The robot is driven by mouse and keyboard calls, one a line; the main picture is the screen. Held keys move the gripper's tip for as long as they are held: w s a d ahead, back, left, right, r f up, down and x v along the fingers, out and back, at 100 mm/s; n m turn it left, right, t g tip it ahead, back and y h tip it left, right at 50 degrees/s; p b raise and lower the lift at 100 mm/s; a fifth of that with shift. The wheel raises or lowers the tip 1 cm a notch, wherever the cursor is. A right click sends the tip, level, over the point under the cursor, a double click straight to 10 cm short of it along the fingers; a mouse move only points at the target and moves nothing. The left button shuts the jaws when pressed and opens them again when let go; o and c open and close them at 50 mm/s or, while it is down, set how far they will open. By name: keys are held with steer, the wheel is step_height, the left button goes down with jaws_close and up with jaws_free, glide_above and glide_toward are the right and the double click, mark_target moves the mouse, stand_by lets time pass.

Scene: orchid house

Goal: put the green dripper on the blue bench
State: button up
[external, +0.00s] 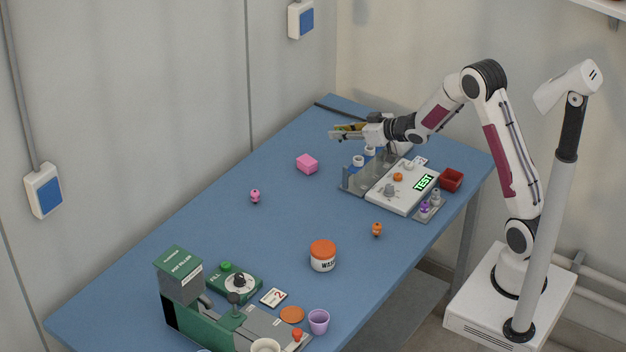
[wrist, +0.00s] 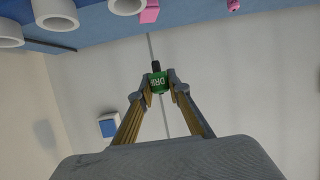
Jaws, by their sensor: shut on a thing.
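The green dripper (wrist: 158,84) is between my fingertips in the wrist view, with white lettering on its body and a dark tip. My gripper (wrist: 159,88) is shut on it. In the external view my gripper (external: 340,132) points left, above the far part of the blue bench (external: 210,220); the dripper is small and mostly hidden by the fingers there. The bench top also shows along the top of the wrist view (wrist: 190,22). The dripper appears held clear of the bench.
A pink block (external: 307,164), pink dripper (external: 255,196), orange dripper (external: 377,229), wax jar (external: 323,256) and red box (external: 451,180) stand around. The bench's left middle is clear.

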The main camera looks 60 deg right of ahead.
steer(key=w+a+f+n+g+y, duration=0.1)
steer(key=w+a+n+y, duration=0.1)
steer(key=a, duration=1)
steer(key=w+a+f+n+g+y, duration=0.1)
steer(key=w+a+f+n+y, duration=0.1)
steer(key=a, duration=1)
steer(key=w+a+f+n+y, duration=0.1)
steer(key=w+a+n+y, duration=0.1)
steer(key=a, duration=1)
steer(key=shift+w+a+f+g+y, duration=0.2)
steer(key=shift+w+f+g+y, duration=0.15)
steer(key=shift+w, duration=0.55)
steer(key=shift+f, duration=0.15)
glide_above(245, 238)
steer(key=shift+f, duration=3.05)
steer(key=shift+f, duration=1.85)
steer(key=shift+f, duration=0.15)
